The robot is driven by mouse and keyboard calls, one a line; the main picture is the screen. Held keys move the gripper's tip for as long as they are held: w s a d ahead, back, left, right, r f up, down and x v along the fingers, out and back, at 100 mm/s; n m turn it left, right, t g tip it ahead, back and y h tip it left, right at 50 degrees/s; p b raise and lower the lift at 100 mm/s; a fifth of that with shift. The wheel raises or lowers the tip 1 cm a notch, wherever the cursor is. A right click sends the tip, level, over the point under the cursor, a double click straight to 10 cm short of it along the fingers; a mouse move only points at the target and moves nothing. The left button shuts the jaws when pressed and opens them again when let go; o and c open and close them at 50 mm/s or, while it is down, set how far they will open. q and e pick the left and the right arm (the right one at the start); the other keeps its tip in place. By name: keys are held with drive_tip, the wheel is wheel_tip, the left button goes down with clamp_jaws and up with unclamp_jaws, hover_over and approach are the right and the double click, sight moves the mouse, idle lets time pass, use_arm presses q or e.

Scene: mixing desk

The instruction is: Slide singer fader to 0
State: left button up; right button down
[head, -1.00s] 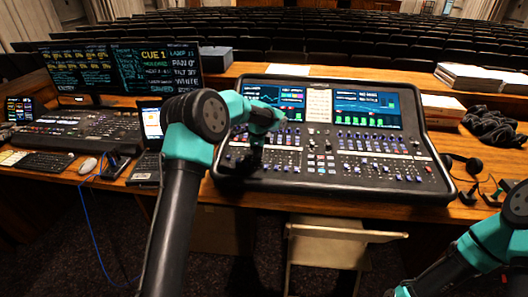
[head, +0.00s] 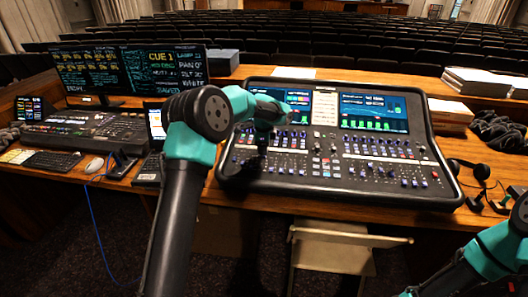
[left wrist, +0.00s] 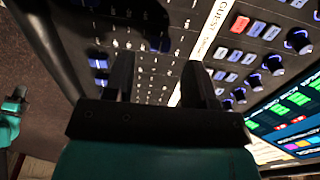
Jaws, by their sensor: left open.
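The mixing desk (head: 335,145) is a wide dark console with two screens and rows of knobs, buttons and faders. My left gripper (head: 262,151) is over the desk's left part, pointing down. In the left wrist view, its two black fingers (left wrist: 158,78) are apart with nothing between them. A white label strip (left wrist: 212,30) reads "GUEST"; I cannot read a singer label. The gripper hides part of the desk, and I cannot tell whether a finger touches a fader.
A headset (head: 473,172) lies right of the desk, with black cables (head: 497,130) behind it. A lighting console (head: 78,132) and monitors (head: 130,68) stand on the left. A chair (head: 335,245) is in front.

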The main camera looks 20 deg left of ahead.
sight(263, 161)
use_arm(q)
wheel_tip(263, 161, up, 14)
drive_tip(key=s, duration=0.1)
drive_tip(key=shift+s+d, duration=0.2)
drive_tip(key=shift+s, duration=0.05)
idle(0.4)
